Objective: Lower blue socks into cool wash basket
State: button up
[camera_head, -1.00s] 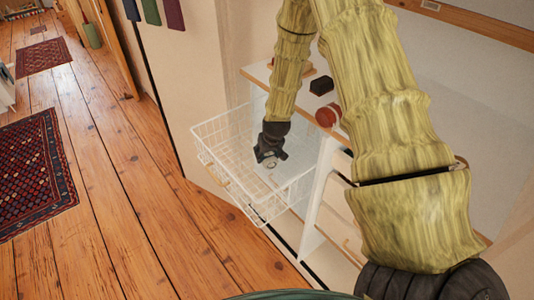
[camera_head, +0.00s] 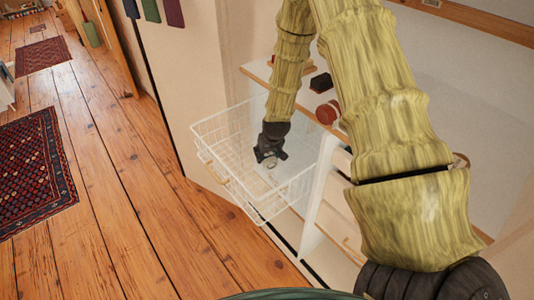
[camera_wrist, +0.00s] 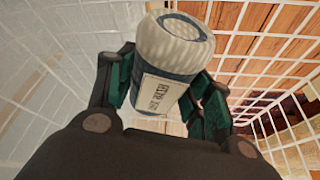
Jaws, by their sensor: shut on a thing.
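The blue socks (camera_wrist: 172,62) show in the wrist view as a rolled bundle, with a white ribbed end, a blue body and a white printed label. My gripper (camera_wrist: 165,90) is shut on them, with a green-padded finger on either side. In the head view my gripper (camera_head: 270,160) points down within the white wire basket (camera_head: 222,178). Wire mesh surrounds the socks in the wrist view. In the head view the socks are mostly hidden by the gripper. I cannot tell whether they touch the basket floor. I cannot read the basket's tag.
A wooden-edged shelf (camera_head: 258,80) beside the basket holds a dark block (camera_head: 321,83) and a red round thing (camera_head: 327,112). A pale wall stands behind the basket. Open plank floor (camera_head: 130,190) lies to the left, with a patterned rug (camera_head: 35,165).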

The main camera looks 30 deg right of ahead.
jog(key=shift+f, duration=0.35)
dwell(0.3)
jog(key=o, duration=1.1)
jog(key=shift+v, duration=6)
jog(key=shift+d, duration=0.1)
